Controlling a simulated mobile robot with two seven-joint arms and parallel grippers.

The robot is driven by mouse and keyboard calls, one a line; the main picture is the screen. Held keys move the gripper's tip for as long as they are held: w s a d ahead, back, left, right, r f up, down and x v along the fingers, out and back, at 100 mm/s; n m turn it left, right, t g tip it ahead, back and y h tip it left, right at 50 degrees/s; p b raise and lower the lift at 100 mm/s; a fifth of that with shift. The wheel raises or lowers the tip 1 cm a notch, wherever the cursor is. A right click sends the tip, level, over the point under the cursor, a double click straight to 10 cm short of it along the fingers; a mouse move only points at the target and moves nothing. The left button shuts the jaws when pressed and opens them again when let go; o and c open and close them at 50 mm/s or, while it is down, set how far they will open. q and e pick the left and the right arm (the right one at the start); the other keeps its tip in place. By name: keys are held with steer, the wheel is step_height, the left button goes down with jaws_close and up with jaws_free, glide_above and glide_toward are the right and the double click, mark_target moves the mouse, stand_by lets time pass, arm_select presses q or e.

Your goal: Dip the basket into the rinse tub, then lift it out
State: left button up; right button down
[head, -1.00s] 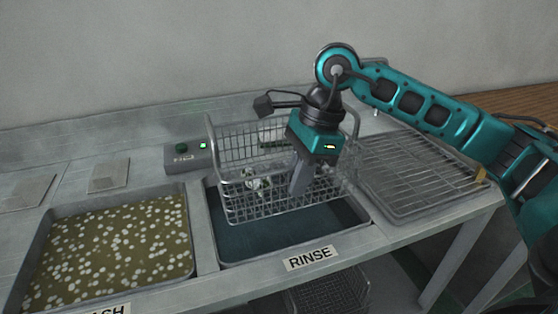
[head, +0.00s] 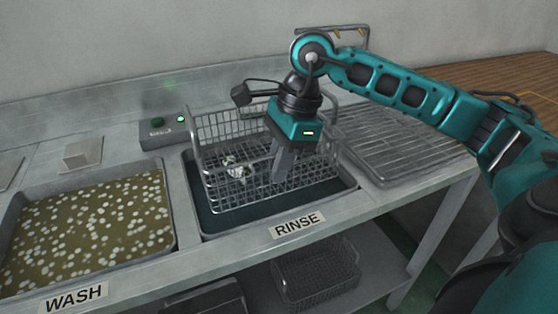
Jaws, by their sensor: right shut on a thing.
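The wire basket (head: 225,188) hangs level within the rinse tub (head: 218,228), its floor low, near the dark blue-green liquid. I cannot tell whether its bottom touches the liquid. A few small shiny metal pieces (head: 237,169) lie inside the basket. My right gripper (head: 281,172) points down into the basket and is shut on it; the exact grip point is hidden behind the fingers. My left gripper is not in view.
A wash tub (head: 100,218) of brownish, speckled liquid is at the left. A wire drain rack (head: 400,145) is at the right. A control box (head: 163,133) with a green light stands behind. Another basket (head: 315,272) sits on the shelf below.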

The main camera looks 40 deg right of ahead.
mark_target(280, 193)
step_height(280, 193, down, 2)
steer(key=shift+f+b, duration=0.15)
steer(key=shift+b, duration=0.7)
steer(key=shift+f+b, duration=2.45)
steer(key=shift+f, duration=0.35)
stand_by(0.8)
steer(key=shift+r, duration=0.2)
stand_by(0.3)
